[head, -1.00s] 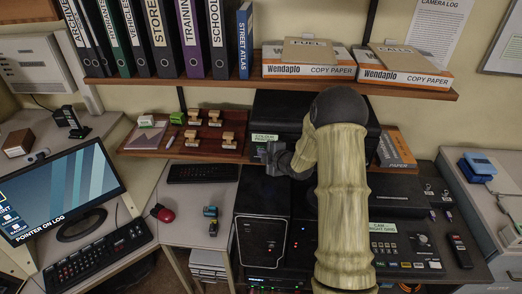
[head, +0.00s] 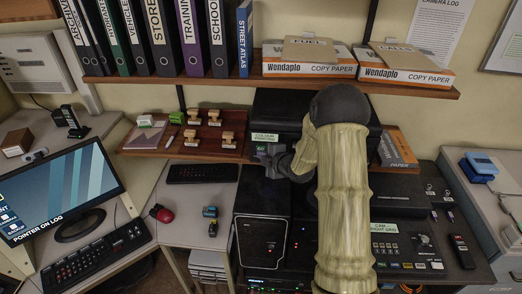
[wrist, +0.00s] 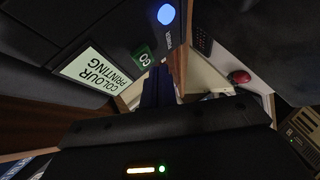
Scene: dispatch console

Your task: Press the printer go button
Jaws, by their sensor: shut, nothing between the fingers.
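The black printer (head: 285,108) stands on the desk under the shelf. Its front carries a pale "COLOUR PRINTING" label (wrist: 92,70), which also shows in the head view (head: 264,138). The small green GO button (wrist: 144,56) sits beside the label, with a lit blue round spot (wrist: 166,14) farther along the front. My gripper (head: 262,160) is at the printer's front, just below the button in the head view. In the wrist view its shut, empty dark fingers (wrist: 158,84) end close to the button. I cannot tell whether they touch it.
A black computer tower (head: 262,238) stands just below my gripper. A wooden stamp tray (head: 190,140) lies to the left, and a red mouse (head: 162,213) and keyboard (head: 202,173) sit on the desk. A control panel (head: 405,245) is right of my arm.

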